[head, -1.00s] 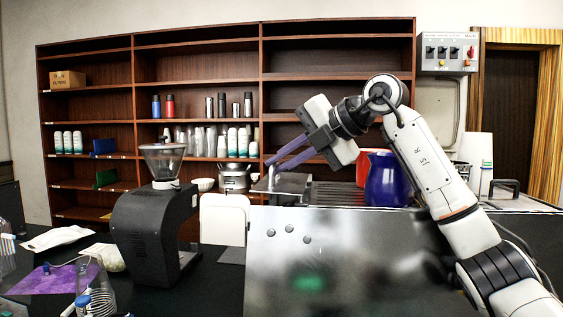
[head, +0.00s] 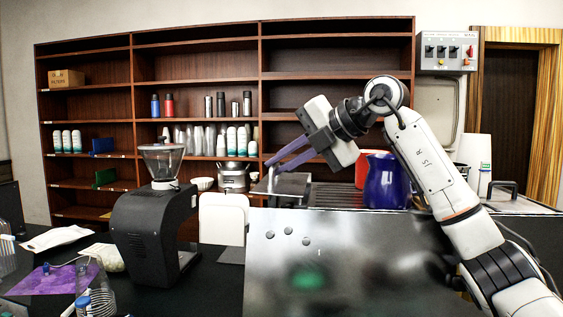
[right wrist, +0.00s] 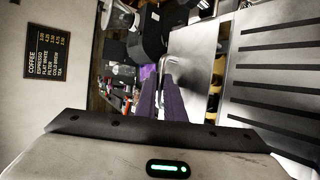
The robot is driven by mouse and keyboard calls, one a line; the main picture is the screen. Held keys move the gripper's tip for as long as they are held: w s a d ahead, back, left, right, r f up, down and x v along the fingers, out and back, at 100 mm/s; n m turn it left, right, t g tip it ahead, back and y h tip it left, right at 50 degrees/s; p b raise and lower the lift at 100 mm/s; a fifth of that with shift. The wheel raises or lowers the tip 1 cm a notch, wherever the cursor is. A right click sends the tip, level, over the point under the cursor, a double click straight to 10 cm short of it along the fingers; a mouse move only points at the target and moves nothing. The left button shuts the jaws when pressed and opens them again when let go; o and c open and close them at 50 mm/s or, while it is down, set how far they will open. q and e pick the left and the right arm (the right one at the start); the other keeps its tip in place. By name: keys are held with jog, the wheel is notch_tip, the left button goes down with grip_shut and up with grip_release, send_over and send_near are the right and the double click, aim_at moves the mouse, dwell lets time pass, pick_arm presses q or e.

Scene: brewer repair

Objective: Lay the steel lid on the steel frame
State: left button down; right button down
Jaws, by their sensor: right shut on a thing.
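My right gripper (head: 272,164) reaches in from the right with its purple fingers pointing down and left, above the left end of the steel brewer. It is shut on an upright bright metal handle, which also shows between the purple fingers (right wrist: 162,100) in the right wrist view. A flat steel plate, which looks like the steel lid (head: 290,185), lies under the fingertips; it shows as a pale sheet (right wrist: 192,60) in the right wrist view. Whether it touches anything below is hidden. I cannot clearly pick out the steel frame. My left gripper is out of view.
A slotted steel top (head: 337,197) lies right of the plate, with a blue jug (head: 387,182) and a red container (head: 362,170) close to my right arm. A black grinder (head: 150,235) stands left. A large steel panel (head: 345,275) fills the front.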

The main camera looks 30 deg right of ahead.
aim_at(281, 182)
jog(key=shift+f+b, duration=0.8)
jog(key=shift+f, duration=0.3)
dwell(0.6)
jog(key=c, duration=1.8)
grip_release()
jog(key=shift+o, duration=0.2)
notch_tip(281, 182, up, 10)
jog(key=p, duration=0.1)
